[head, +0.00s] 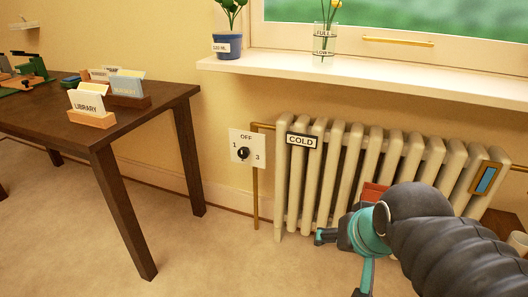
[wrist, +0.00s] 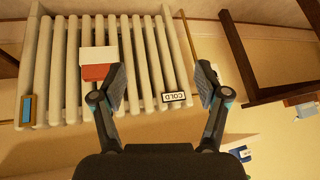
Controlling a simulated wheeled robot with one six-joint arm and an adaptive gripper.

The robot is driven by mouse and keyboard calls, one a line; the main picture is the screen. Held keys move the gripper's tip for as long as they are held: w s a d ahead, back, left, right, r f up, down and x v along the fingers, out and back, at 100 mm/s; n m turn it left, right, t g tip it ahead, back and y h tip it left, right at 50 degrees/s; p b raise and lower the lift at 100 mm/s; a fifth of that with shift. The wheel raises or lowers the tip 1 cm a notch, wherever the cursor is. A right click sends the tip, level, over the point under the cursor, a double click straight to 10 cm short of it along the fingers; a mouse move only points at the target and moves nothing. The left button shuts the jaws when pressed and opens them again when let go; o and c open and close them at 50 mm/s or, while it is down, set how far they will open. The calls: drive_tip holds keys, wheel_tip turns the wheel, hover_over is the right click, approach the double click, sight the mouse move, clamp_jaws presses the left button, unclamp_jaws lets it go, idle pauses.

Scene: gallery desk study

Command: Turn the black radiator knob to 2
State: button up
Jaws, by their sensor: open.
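The black radiator knob (head: 243,154) sits on a white wall plate (head: 238,135) left of the radiator in the head view. The plate reads OFF at the top, 1 at the left and 3 at the right. Its pointer is too small to read surely. I cannot make the knob out in the wrist view. My gripper (wrist: 162,84) is open and empty, with the radiator behind it. In the head view my gripper (head: 342,237) is low in front of the radiator, right of the knob and apart from it.
The cream radiator (head: 340,170) bears a COLD sign (head: 301,141) and a blue-faced gauge (head: 486,178). A brass pipe (head: 255,185) runs beside the plate. A dark table (head: 130,125) with card boxes stands left. A windowsill (head: 360,82) with a potted plant (head: 228,44) overhangs above.

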drive_tip(key=w+a+r+m+t+y+b, duration=0.1)
drive_tip(key=w+a+m+t+b, duration=0.1)
drive_tip(key=w+a+m, duration=0.6)
drive_tip(key=w+a+m+t+y+b, duration=0.1)
drive_tip(key=w+a+m+t, duration=0.25)
drive_tip(key=w, duration=0.95)
drive_tip(key=w+a+r+m+t+y+b, duration=0.1)
drive_tip(key=w+a+m+t+b, duration=0.1)
drive_tip(key=w+a+m, duration=0.6)
drive_tip(key=w+a+f+m+h+b, duration=0.1)
drive_tip(key=w+f+m+h+b, duration=0.2)
drive_tip(key=w, duration=0.5)
drive_tip(key=m+t+h, duration=0.3)
drive_tip(key=m+h, duration=0.3)
drive_tip(key=m, duration=1.1)
approach(242, 155)
drive_tip(key=x, duration=1)
drive_tip(key=shift+b, duration=0.35)
